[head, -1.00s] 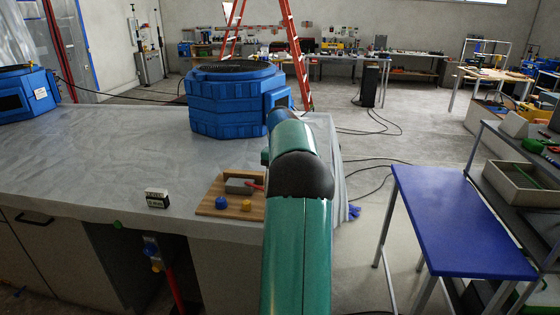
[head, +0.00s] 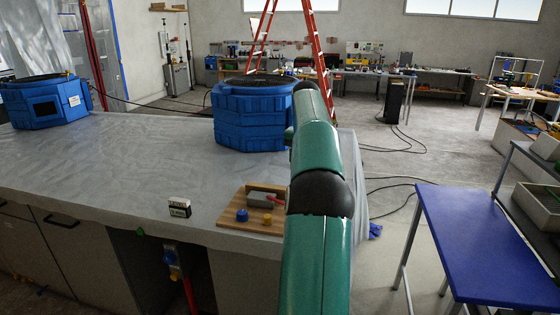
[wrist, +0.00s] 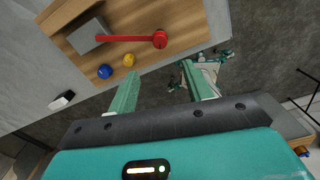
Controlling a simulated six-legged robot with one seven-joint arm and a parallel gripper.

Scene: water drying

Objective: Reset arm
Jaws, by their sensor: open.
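My gripper (wrist: 163,88) shows in the wrist view with its two green fingers apart and nothing between them. It hangs beside the near edge of a wooden board (wrist: 185,45). The board carries a grey block (wrist: 88,36) with a red-handled part (wrist: 130,39), a blue knob (wrist: 105,72) and a yellow knob (wrist: 129,60). In the head view my green arm reaches forward over the right end of the covered table, and my gripper is hidden there. The wooden board (head: 233,217) lies on the table just left of my arm.
A large blue container (head: 245,120) stands on the grey-covered table (head: 110,160), with another blue container (head: 45,103) at far left. A small black-and-white box (head: 180,209) lies near the front edge. A blue-topped table (head: 485,245) stands right. A red ladder (head: 320,60) is behind.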

